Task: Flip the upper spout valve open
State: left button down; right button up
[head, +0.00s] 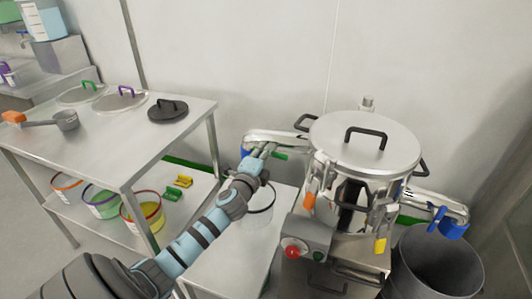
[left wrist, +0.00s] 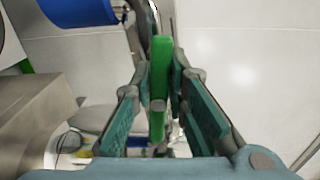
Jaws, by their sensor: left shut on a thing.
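The vessel (head: 355,165) with a domed steel lid (head: 365,145) stands at the right of the head view. Its upper spout (head: 283,136) reaches out to the left and ends in a blue piece (head: 244,152), which also shows at the top left of the left wrist view (left wrist: 75,12). A green valve handle (head: 280,156) sits below this spout. My left gripper (head: 263,151) is at the handle. In the left wrist view the green handle (left wrist: 161,65) stands upright between the fingers, and the gripper is shut on it. The fingers hide part of it. My right gripper is not in view.
A second spout (head: 430,203) with a blue end (head: 449,229) points right over a grey bin (head: 437,265). A control box (head: 304,246) with a red button is in front. A steel table (head: 115,140) with lids and a scoop (head: 65,121) stands left, buckets below.

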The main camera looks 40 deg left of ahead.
pick_arm(q)
jog(key=shift+f+n, duration=0.2)
jog(key=shift+n, duration=0.1)
jog(key=c, duration=1.5)
grip_release()
jog(key=shift+a, duration=0.1)
jog(key=shift+c, duration=0.2)
jog(key=shift+s, duration=0.1)
jog(key=v, duration=1.1)
jog(key=shift+s+d, duration=0.2)
jog(key=shift+s, duration=0.15)
